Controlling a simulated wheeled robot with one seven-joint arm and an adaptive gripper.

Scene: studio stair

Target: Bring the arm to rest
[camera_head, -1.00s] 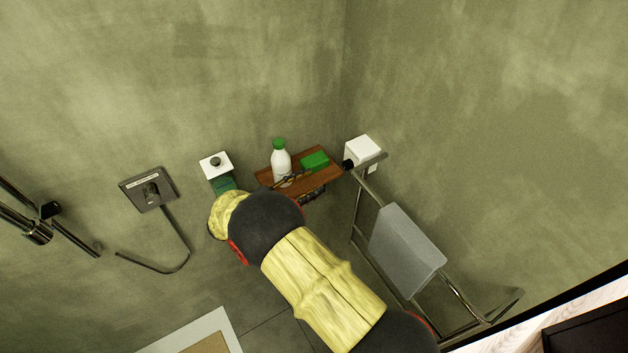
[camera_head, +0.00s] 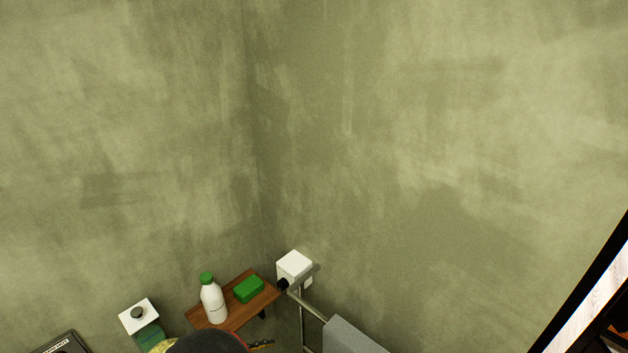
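Part of my arm (camera_head: 208,343), dark grey and yellow with a red edge, shows at the bottom edge of the head view. The rest of the arm is cut off by the frame. My gripper cannot be made out, so I cannot see whether it holds anything. The visible arm part is just below a small wooden shelf (camera_head: 238,312) in the picture.
The shelf bears a white bottle (camera_head: 213,302) with a green cap and a green block (camera_head: 249,289). A white-topped green box (camera_head: 139,317) is left of it. A white box (camera_head: 294,267) and metal rail (camera_head: 312,309) with grey cloth (camera_head: 350,338) are right. Bare walls fill the upper view.

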